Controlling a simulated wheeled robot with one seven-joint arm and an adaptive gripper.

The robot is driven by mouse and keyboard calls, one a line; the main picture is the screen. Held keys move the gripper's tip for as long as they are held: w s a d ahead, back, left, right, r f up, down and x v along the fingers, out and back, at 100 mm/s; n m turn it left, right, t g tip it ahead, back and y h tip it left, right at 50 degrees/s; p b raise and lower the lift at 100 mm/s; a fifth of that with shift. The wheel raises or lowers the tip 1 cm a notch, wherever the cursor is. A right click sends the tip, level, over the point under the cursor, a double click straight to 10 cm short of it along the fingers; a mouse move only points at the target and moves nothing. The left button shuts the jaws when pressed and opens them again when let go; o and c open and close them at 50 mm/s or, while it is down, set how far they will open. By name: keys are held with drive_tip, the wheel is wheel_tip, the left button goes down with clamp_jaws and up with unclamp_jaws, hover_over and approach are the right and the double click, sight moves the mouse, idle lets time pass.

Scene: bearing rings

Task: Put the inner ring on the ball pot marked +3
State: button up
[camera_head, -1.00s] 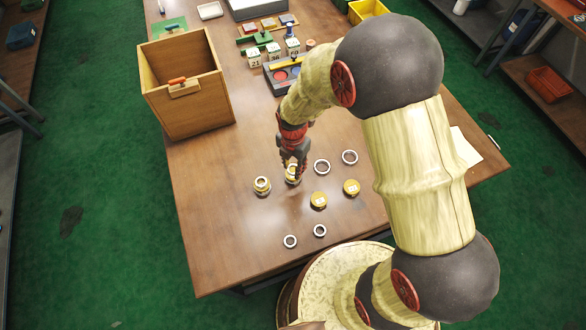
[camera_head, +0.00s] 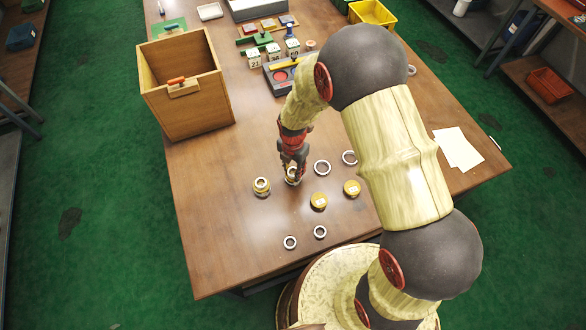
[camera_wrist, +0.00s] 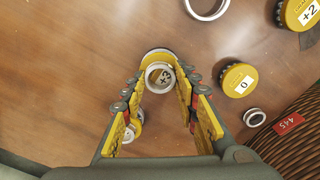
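The +3 ball pot (camera_wrist: 158,53) stands on the table under my gripper; its +3 label shows through the opening of a small silver inner ring (camera_wrist: 149,84). My gripper (camera_wrist: 161,76) points down with a fingertip at each side of this ring, and it looks shut on it. The ring is over the pot; I cannot tell whether it rests on it. In the head view my gripper (camera_head: 291,175) largely hides both. Two other small inner rings, a left one (camera_head: 290,248) and a right one (camera_head: 320,237), lie near the front.
The 0 pot (camera_head: 318,201) and +2 pot (camera_head: 351,188) stand to the right. Larger rings (camera_head: 322,174) lie behind them. Another pot (camera_head: 261,187) with a ring on top stands close on the left. A wooden box (camera_head: 190,105) is further back.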

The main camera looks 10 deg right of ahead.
drive_tip(key=o, duration=0.4)
drive_tip(key=shift+o, duration=0.2)
drive_tip(key=s+d+r+m+t+p, duration=0.1)
drive_tip(key=s+d+r+m, duration=0.35)
drive_tip(key=r, duration=1.05)
drive_tip(key=d+r+m+t+p, duration=0.15)
drive_tip(key=r+m, duration=0.55)
drive_tip(key=r, duration=0.8)
drive_tip(key=s+d+r+m+t, duration=0.3)
drive_tip(key=s+r+m, duration=0.8)
drive_tip(key=s+m, duration=0.4)
drive_tip(key=shift+d+r+b, duration=0.15)
drive_tip(key=shift+d+b, duration=0.25)
drive_tip(key=shift+d, duration=0.1)
drive_tip(key=shift+m, duration=0.25)
